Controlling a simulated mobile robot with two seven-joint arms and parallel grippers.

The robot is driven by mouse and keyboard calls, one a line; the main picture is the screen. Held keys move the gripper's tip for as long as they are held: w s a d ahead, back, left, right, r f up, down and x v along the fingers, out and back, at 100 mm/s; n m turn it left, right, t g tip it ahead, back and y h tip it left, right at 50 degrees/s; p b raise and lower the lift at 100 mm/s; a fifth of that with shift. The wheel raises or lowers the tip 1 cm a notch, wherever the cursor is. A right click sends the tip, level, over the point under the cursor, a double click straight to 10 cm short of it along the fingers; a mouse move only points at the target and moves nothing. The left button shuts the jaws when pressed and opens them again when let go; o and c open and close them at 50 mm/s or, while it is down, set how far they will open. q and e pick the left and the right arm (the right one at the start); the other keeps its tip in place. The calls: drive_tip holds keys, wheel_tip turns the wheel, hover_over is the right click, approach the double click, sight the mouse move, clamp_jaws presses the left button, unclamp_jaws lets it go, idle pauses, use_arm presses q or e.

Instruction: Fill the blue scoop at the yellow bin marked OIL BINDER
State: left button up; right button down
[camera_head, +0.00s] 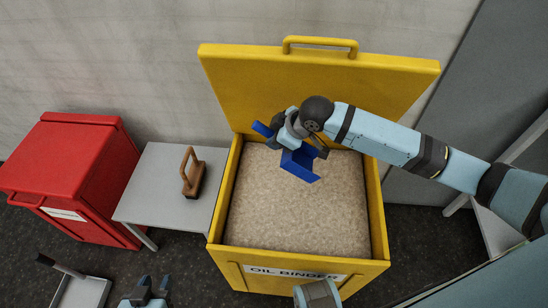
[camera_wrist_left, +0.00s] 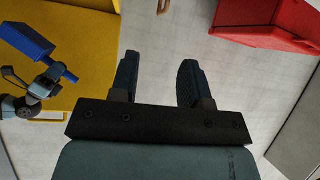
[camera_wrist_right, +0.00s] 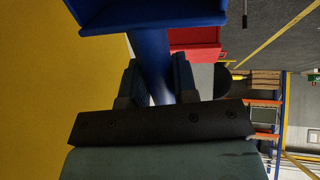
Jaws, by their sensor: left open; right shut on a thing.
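The yellow bin (camera_head: 378,215), marked OIL BINDER, stands open with its lid (camera_head: 310,85) raised at the back. Beige granules (camera_head: 290,215) fill much of it. My right gripper (camera_head: 290,128) is shut on the handle of the blue scoop (camera_head: 300,165), over the rear part of the granules. The scoop also shows in the left wrist view (camera_wrist_left: 25,38) and in the right wrist view (camera_wrist_right: 150,14). I cannot tell whether it touches the granules or holds any. My left gripper (camera_head: 146,288) is open and empty, low in front and left of the bin.
A red bin (camera_head: 65,170) stands at the far left. A grey table (camera_head: 155,185) with a brown-handled brush (camera_head: 192,175) stands between the two bins. A dustpan-like tray (camera_head: 82,292) shows at the lower left. A wall rises behind the bins.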

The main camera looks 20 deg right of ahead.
use_arm(q)
drive_tip(key=w+d+r+t+h+b, duration=0.3)
drive_tip(key=d+r+t+h+b, duration=0.35)
drive_tip(key=b, duration=1.15)
drive_tip(key=shift+d+f+m+g+y+b, duration=0.2)
drive_tip(key=shift+f+g+b, duration=0.45)
drive_tip(key=shift+f, duration=0.35)
drive_tip(key=shift+d+f+m+g+y+b, duration=0.1)
drive_tip(key=shift+f+m+g+y+b, duration=0.1)
drive_tip(key=shift+f+g+b, duration=0.6)
use_arm(e)
wheel_tip(320, 180, down, 24)
drive_tip(key=w+n+y, duration=0.1)
drive_tip(key=shift+f, duration=0.15)
use_arm(q)
drive_tip(key=shift+f+t, duration=0.25)
drive_tip(key=shift+t, duration=0.05)
use_arm(e)
drive_tip(key=shift+f, duration=0.15)
use_arm(q)
drive_tip(key=shift+r, duration=0.1)
